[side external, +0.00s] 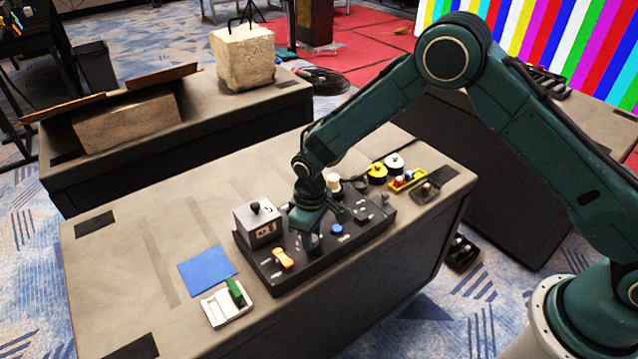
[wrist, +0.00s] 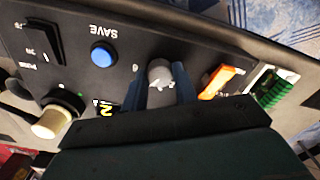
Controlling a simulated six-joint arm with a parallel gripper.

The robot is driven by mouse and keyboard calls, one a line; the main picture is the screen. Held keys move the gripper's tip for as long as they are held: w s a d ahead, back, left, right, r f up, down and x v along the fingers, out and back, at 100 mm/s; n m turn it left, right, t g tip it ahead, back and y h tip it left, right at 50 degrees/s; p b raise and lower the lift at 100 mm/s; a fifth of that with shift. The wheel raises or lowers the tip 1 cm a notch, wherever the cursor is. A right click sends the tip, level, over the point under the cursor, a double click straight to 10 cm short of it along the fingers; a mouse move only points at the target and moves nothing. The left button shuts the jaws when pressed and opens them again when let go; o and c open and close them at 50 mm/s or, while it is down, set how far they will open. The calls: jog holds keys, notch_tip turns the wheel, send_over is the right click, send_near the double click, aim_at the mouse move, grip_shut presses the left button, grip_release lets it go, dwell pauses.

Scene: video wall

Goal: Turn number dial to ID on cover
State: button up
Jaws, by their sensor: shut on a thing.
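The black control panel (side external: 290,275) lies on the table, with my gripper (side external: 311,243) pointing down over its middle. In the wrist view my gripper (wrist: 160,88) has its two blue-grey fingers on either side of a small grey dial (wrist: 158,72), closed on it. The dial's markings are too small to read, and it is mostly hidden in the side view. A grey box-shaped cover (side external: 250,232) with a black knob stands on the panel's left part; its front label is unreadable.
The panel also has a blue SAVE button (wrist: 103,55), an orange handle (side external: 283,259) and a cream knob (side external: 333,182). A blue mat (side external: 207,270) and a white tray (side external: 218,311) with a green block (side external: 235,291) lie left. Yellow and white spools (side external: 377,173) stand behind.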

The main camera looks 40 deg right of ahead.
jog(key=shift+m, duration=1.5)
jog(key=o, duration=1)
jog(key=shift+c, duration=0.2)
notch_tip(320, 180, up, 14)
